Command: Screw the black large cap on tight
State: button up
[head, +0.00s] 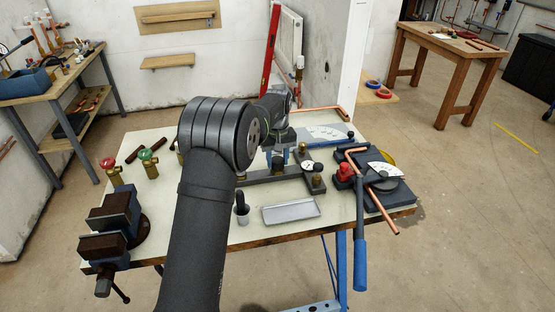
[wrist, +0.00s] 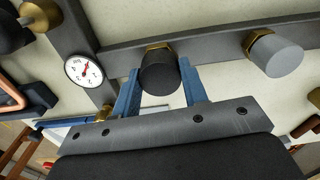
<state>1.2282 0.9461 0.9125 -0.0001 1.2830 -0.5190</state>
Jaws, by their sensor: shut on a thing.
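In the wrist view the black large cap (wrist: 159,74) sits on a brass hex fitting (wrist: 154,47) on a dark grey bar (wrist: 210,38). My gripper (wrist: 161,68) has its two blue fingers on either side of the cap and is shut on it. The cap looks roughly in line with the fitting; its thread is hidden. In the head view my gripper (head: 279,150) is over the middle of the bench, partly hidden by my arm, and the bar (head: 262,178) shows beneath it.
A grey cap (wrist: 276,54) sits on another fitting to the right. A round gauge (wrist: 83,69) is to the left.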

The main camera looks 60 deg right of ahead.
jog(key=m, duration=0.8)
jog(key=shift+m, duration=0.4)
jog(key=m, duration=0.8)
jog(key=shift+f+m, duration=0.1)
jog(key=shift+m, duration=0.2)
jog(key=o, duration=0.9)
jog(key=shift+r, duration=3.55)
